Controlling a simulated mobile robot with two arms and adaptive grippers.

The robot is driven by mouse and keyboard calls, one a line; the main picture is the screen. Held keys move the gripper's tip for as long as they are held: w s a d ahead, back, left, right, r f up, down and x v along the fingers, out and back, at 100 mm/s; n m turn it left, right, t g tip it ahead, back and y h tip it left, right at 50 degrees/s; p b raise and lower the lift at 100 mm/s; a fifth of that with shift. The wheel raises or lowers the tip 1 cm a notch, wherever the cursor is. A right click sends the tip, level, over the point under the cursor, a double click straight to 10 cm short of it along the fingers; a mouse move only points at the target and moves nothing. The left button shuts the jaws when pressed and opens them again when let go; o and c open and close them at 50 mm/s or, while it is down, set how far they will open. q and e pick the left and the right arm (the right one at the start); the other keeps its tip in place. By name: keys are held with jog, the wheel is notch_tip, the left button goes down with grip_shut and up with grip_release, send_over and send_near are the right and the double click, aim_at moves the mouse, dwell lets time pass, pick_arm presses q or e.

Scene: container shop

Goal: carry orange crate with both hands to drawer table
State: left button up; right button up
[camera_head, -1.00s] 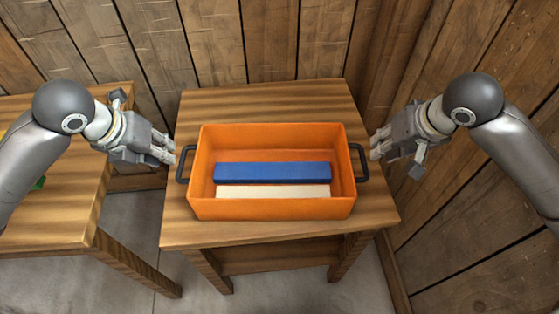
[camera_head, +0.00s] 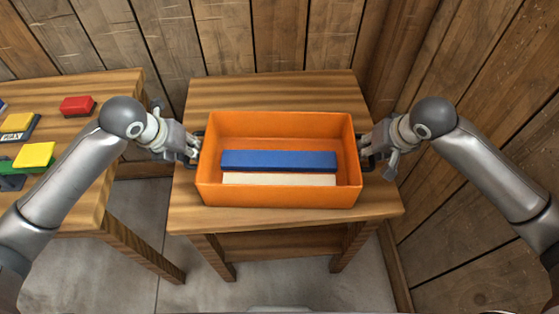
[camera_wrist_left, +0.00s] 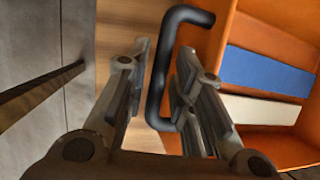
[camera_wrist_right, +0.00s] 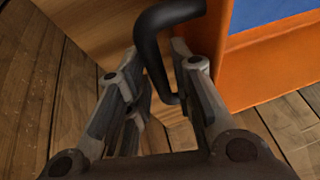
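The orange crate (camera_head: 280,193) stands on a wooden table (camera_head: 290,222) and holds a blue block (camera_head: 278,160) and a cream block (camera_head: 278,179). My left gripper (camera_head: 194,150) is at the crate's left handle. In the left wrist view its fingers (camera_wrist_left: 165,85) are apart, on either side of the black handle (camera_wrist_left: 160,75). My right gripper (camera_head: 368,152) is at the crate's right handle. In the right wrist view its fingers (camera_wrist_right: 160,80) are apart, with the black handle (camera_wrist_right: 155,40) between them. Neither gripper has closed on a handle.
A second wooden table (camera_head: 80,185) at the left carries a red block (camera_head: 77,105), a yellow block (camera_head: 35,155) and other small blocks. Wooden walls (camera_head: 290,35) stand close behind and to the right. A gap of grey floor (camera_head: 140,215) separates the tables.

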pick_arm(q)
jog(key=shift+w+f, duration=0.1)
jog(key=shift+f, duration=0.25)
pick_arm(e)
jog(key=shift+w+f, duration=0.1)
jog(key=shift+f, duration=0.25)
pick_arm(q)
grip_shut()
pick_arm(e)
grip_shut()
pick_arm(q)
jog(key=shift+r, duration=0.1)
pick_arm(e)
jog(key=shift+r, duration=0.1)
